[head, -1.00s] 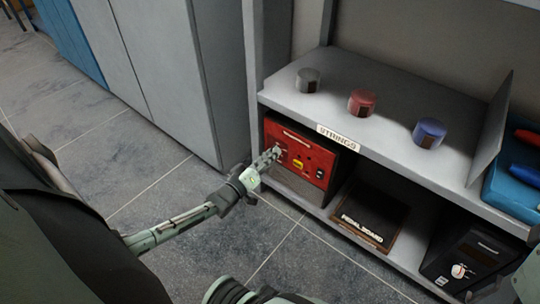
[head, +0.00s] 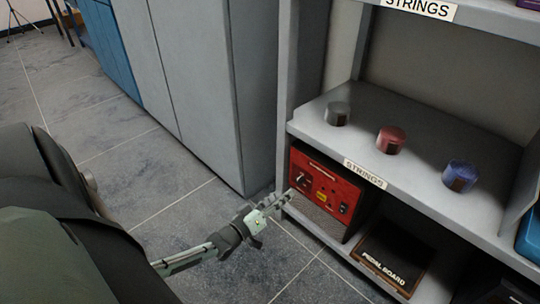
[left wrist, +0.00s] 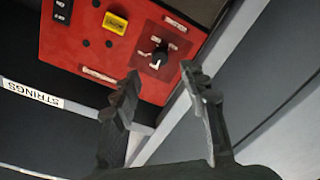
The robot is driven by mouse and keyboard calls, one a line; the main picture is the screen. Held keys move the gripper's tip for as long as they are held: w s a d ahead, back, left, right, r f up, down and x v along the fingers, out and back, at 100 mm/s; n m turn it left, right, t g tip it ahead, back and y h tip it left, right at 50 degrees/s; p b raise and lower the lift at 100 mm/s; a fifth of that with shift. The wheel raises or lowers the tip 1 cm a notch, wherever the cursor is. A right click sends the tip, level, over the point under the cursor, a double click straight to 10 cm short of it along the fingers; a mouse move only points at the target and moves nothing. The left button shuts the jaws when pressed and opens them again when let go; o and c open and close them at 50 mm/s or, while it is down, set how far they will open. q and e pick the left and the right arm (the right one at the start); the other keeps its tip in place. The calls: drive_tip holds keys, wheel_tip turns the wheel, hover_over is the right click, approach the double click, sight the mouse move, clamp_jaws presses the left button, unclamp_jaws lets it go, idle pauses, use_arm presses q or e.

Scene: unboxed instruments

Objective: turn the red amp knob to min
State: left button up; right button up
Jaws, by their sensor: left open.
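The red amp (head: 328,189) stands on the lower shelf, at its left end, under the upper board. Its black knob (left wrist: 160,56) with a white pointer mark sits on the red face in the left wrist view; it also shows in the head view (head: 302,178). My left gripper (head: 285,203) is open and empty, low in front of the amp's left side. In the left wrist view its two fingers (left wrist: 160,88) are spread apart, with the knob beyond the tips and no contact visible. My right gripper is not in view.
A shelf board (head: 320,130) above the amp holds a grey tin (head: 337,113), a red tin (head: 391,139) and a blue tin (head: 460,175). A pedal board (head: 392,262) lies right of the amp. A grey cabinet (head: 212,90) stands left; the floor before it is clear.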

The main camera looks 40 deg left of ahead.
use_arm(q)
drive_tip(key=s, duration=0.5)
drive_tip(key=shift+s+a+r, duration=0.1)
drive_tip(key=shift+s, duration=0.1)
